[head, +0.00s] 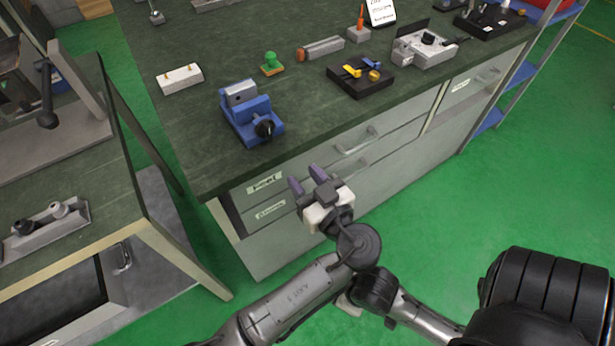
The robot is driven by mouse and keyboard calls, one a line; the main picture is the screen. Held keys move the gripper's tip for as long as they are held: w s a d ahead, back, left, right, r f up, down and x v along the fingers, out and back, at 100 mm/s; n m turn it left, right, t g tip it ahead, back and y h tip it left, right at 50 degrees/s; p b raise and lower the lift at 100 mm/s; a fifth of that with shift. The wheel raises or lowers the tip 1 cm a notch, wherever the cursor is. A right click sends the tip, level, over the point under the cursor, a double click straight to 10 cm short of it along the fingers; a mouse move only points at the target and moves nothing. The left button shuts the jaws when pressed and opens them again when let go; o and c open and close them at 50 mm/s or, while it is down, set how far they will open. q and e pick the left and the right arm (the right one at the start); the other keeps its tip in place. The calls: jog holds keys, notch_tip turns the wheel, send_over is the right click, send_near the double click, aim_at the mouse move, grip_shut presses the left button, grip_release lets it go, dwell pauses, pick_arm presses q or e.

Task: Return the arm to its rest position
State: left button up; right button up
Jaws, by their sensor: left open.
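My left gripper (306,181) is open and empty. Its two purple-grey fingers point up toward the workbench, in front of the drawers and below the bench's front edge. My left arm (300,295) comes in from the bottom left and bends at the wrist behind the gripper. No fingers of my right gripper can be made out in the head view. A dark arm part fills the bottom right corner.
The green-topped workbench (215,165) carries a blue vise (250,112), a white block (180,77), a green knob piece (271,64) and a black tray (345,82). Drawers (350,150) face me. Another bench (110,185) stands left. Green floor (540,170) is clear at right.

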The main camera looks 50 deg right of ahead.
pick_arm(q)
jog(key=shift+s+a, duration=0.1)
jog(key=shift+s, duration=0.2)
dwell(0.5)
